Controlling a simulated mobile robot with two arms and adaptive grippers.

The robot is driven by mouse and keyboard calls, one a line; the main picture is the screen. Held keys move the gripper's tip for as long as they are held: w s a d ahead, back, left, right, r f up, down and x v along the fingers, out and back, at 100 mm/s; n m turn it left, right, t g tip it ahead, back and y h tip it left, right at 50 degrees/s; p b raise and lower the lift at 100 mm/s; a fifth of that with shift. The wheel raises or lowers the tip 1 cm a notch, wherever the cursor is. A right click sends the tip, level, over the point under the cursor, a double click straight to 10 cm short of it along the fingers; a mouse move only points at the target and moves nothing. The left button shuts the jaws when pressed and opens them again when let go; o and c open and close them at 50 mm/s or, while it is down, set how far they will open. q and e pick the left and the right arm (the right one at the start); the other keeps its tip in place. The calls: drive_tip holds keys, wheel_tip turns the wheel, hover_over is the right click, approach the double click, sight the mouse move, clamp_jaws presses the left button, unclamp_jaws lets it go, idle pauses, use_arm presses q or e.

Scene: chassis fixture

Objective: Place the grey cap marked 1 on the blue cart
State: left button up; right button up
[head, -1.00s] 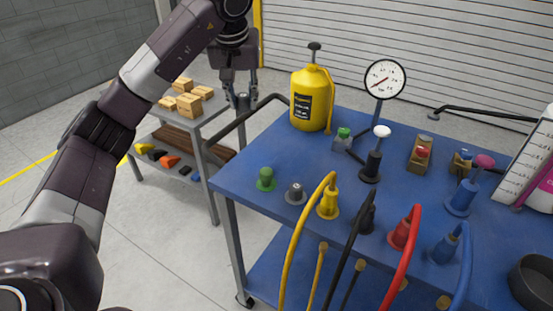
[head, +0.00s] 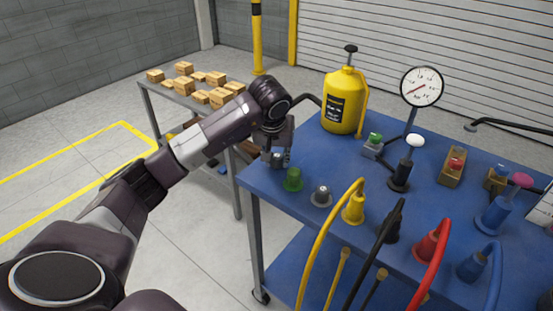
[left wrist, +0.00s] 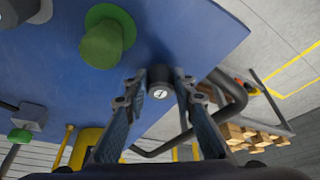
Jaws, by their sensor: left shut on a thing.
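In the head view the cap (head: 279,161) shows small below the fingers. I cannot tell whether it touches the cart top. A green cap (head: 293,180) stands close by, nearer the front. My right gripper is not in view.
Another grey cap (head: 321,196) stands right of the green one, its mark unclear. A yellow can (head: 343,105), gauge (head: 422,87) and several coloured plugs with cables crowd the cart. The cart's black handle (head: 308,98) is close behind my gripper.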

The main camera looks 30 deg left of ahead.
use_arm(q)
drive_tip(key=shift+f, duration=0.25)
drive_tip(key=shift+f, duration=0.15)
drive_tip(key=o, duration=0.7)
drive_tip(key=shift+o, duration=0.2)
drive_tip(key=shift+s+r, duration=0.1)
drive_tip(key=shift+r, duration=0.5)
drive_tip(key=v, duration=1.1)
drive_tip(key=shift+b, duration=0.4)
drive_tip(key=shift+s+d, duration=0.1)
